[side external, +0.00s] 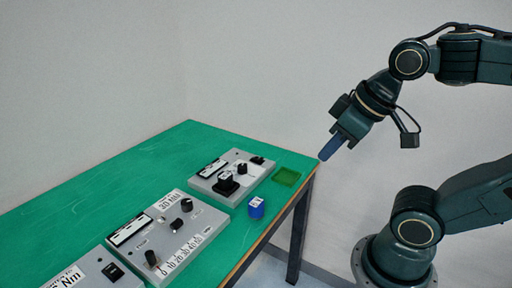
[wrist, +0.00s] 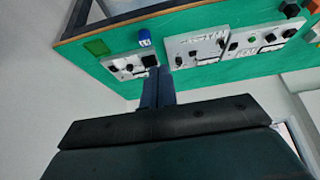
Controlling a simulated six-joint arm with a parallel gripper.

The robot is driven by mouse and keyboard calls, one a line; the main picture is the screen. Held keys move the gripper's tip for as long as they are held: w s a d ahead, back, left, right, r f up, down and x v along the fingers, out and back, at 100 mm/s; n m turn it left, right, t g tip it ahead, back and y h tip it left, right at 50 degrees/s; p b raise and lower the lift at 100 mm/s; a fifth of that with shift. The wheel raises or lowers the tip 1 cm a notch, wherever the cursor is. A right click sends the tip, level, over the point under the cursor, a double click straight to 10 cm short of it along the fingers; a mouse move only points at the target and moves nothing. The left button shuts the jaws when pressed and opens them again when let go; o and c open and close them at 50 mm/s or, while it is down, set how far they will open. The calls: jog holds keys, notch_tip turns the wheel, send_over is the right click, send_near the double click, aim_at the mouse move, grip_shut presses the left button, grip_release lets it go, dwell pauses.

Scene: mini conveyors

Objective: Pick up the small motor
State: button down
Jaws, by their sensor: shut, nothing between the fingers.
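A small blue cylinder with a white label (side external: 256,207) stands on the green table near its right edge; it looks like the small motor, though I cannot be sure. It also shows in the wrist view (wrist: 144,38), near the top and left of the fingertips. My gripper (side external: 325,153) is in the air beyond the table's right edge, above and to the right of the cylinder. Its blue fingers (wrist: 157,71) are together and hold nothing.
A green tray (side external: 287,177) lies near the table corner. A grey panel with black parts (side external: 257,177) is beside it. Another grey panel with knobs (side external: 193,222) stands nearer, and a third (side external: 100,272) is at the lower left. The table's left part (side external: 100,180) is clear.

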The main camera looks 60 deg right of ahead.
jog(key=c, duration=0.7)
grip_release()
jog(key=w+d+n+g, duration=0.35)
jog(key=w+n, duration=0.65)
jog(key=w, duration=0.9)
jog(key=w+d+f+n, duration=0.1)
jog(key=w+f+n, duration=0.1)
jog(key=w+f, duration=0.2)
jog(key=w+d+f+n+g, duration=0.1)
jog(key=w+d+f+n, duration=0.1)
jog(key=w, duration=0.4)
jog(key=w+d+f+n+g, duration=0.1)
jog(key=w+d+f+n, duration=0.1)
jog(key=w+f+n, duration=0.2)
jog(key=shift+w+d+f, duration=0.15)
jog(key=shift+w+f, duration=0.05)
jog(key=shift+f, duration=0.5)
jog(key=shift+w+d+f, duration=0.1)
jog(key=shift+w+f, duration=0.1)
jog(key=shift+f, duration=0.45)
